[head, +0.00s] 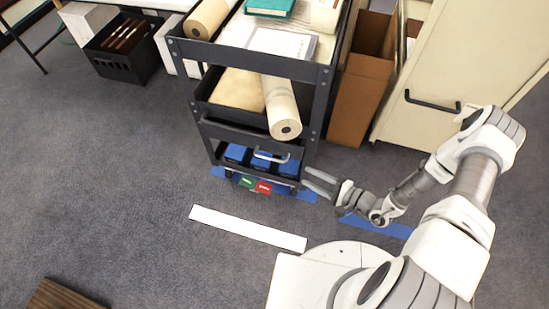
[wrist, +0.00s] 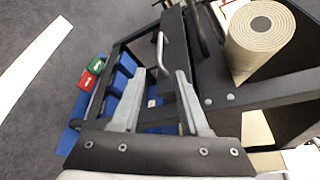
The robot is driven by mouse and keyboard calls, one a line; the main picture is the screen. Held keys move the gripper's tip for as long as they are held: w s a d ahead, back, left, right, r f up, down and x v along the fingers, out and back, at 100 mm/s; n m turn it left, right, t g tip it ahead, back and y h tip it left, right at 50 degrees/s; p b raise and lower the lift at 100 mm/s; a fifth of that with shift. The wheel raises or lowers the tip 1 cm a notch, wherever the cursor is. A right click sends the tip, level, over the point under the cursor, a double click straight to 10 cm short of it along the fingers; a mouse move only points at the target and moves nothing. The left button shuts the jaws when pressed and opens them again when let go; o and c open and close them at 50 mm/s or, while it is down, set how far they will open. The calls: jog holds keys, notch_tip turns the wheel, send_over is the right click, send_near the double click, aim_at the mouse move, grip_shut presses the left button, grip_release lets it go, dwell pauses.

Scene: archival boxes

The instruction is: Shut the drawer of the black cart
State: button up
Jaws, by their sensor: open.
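The black cart (head: 322,95) stands in the middle of the head view, with its drawer below the middle shelf. The dark drawer front (head: 232,136) carries a silver bar handle (head: 270,156), which also shows in the wrist view (wrist: 161,54). The drawer seems to stand out a little from the cart frame; I cannot tell how far. My gripper (head: 307,179) is at the cart's front right corner, low and beside the drawer. In the wrist view my gripper (wrist: 160,75) is open and empty, its fingers pointing along the drawer front towards the handle.
Blue boxes (head: 260,161) sit on the bottom shelf, with green (head: 247,182) and red (head: 264,187) items at its front. A paper roll (head: 284,118) juts over the middle shelf's front. A white strip (head: 247,228) lies on the open carpet. A beige cabinet (head: 410,130) stands right.

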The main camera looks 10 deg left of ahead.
aim_at(272, 159)
jog(key=b+x, duration=0.3)
jog(key=x, duration=1.2)
jog(key=shift+a+f+b, duration=0.15)
jog(key=shift+a+b, duration=0.25)
grip_shut()
dwell(0.5)
